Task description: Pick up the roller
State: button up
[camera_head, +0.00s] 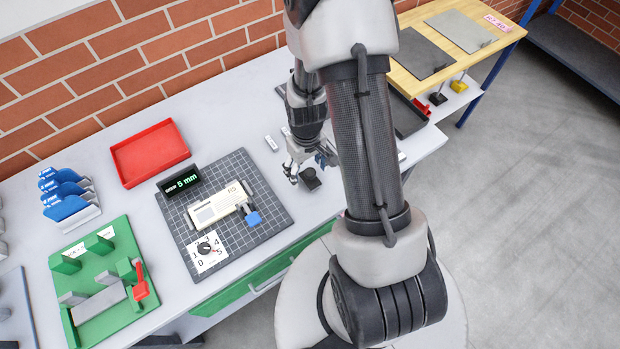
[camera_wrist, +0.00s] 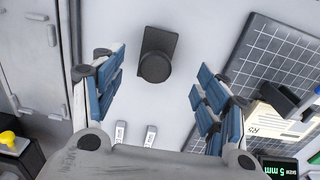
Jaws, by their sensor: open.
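A dark block with a round black knob (camera_wrist: 155,67) lies on the white table. It is the only thing between my fingers, and I cannot tell for sure that it is the roller. In the head view this dark piece (camera_head: 311,180) is just below the fingertips, right of the gridded mat. My gripper (camera_wrist: 160,75) is open, with blue-padded fingers apart on both sides of the piece and holding nothing. In the head view my gripper (camera_head: 309,165) hangs over the table, partly hidden by my arm.
The gridded mat (camera_head: 176,218) bears a cream packet (camera_head: 216,205), a blue-handled piece (camera_head: 252,217) and a dial (camera_head: 207,250). A "5 mm" display (camera_head: 179,182), red tray (camera_head: 150,153) and green fixture (camera_head: 118,237) are left. Small white pieces (camera_wrist: 150,136) lie nearby.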

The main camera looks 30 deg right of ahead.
aim_at(310, 172)
jog(key=f, duration=0.2)
jog(key=f+b, duration=0.1)
jog(key=f, duration=0.1)
jog(key=shift+s+d, duration=0.35)
jog(key=shift+w+f, duration=0.1)
jog(key=shift+f, duration=0.3)
jog(key=shift+c, duration=0.4)
jog(key=c, duration=1.2)
